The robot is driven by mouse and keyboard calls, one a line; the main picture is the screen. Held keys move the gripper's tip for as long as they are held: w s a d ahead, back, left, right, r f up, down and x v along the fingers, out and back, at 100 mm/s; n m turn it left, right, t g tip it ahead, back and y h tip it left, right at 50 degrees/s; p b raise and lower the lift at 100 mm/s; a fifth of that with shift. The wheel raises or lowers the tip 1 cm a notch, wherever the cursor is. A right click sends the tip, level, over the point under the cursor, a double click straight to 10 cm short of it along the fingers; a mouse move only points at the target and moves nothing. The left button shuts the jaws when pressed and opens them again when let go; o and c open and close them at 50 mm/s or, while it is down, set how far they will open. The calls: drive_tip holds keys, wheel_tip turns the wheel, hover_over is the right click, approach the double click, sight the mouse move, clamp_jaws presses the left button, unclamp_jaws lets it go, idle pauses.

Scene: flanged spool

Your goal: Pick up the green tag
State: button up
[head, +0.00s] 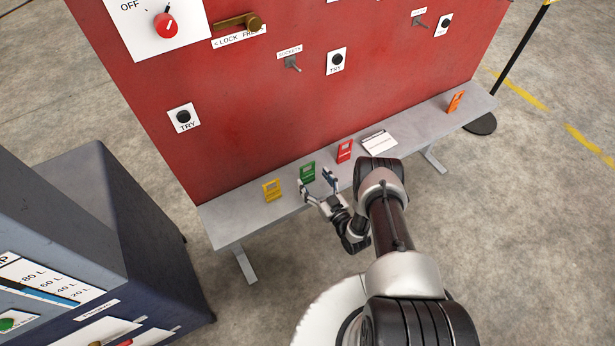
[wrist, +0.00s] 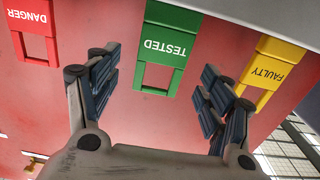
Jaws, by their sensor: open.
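The green tag (head: 307,173) stands upright on the grey shelf (head: 262,218) in front of the red panel. In the wrist view the green tag (wrist: 168,47) appears upside down and reads "TESTED", with an open loop at one end. My gripper (head: 318,184) is close in front of it, near the shelf. In the wrist view my gripper (wrist: 153,78) has its two fingers spread apart, one to each side of the tag's loop end. Nothing is between the fingers' pads in its grip, and I cannot tell the exact distance to the tag.
A yellow "FAULTY" tag (head: 271,190) and a red "DANGER" tag (head: 345,151) stand on either side of the green one. A white card (head: 379,143) and an orange tag (head: 455,102) are farther right. The red panel (head: 250,110) rises behind the shelf. A dark cabinet (head: 110,215) stands left.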

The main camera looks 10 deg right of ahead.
sight(308, 172)
drive_tip(key=x, duration=0.2)
drive_tip(key=b+x, duration=0.1)
drive_tip(key=x, duration=0.2)
drive_tip(key=shift+s+r, duration=0.1)
drive_tip(key=shift+r, duration=0.15)
drive_tip(key=c, duration=1.1)
drive_tip(key=shift+r, duration=0.1)
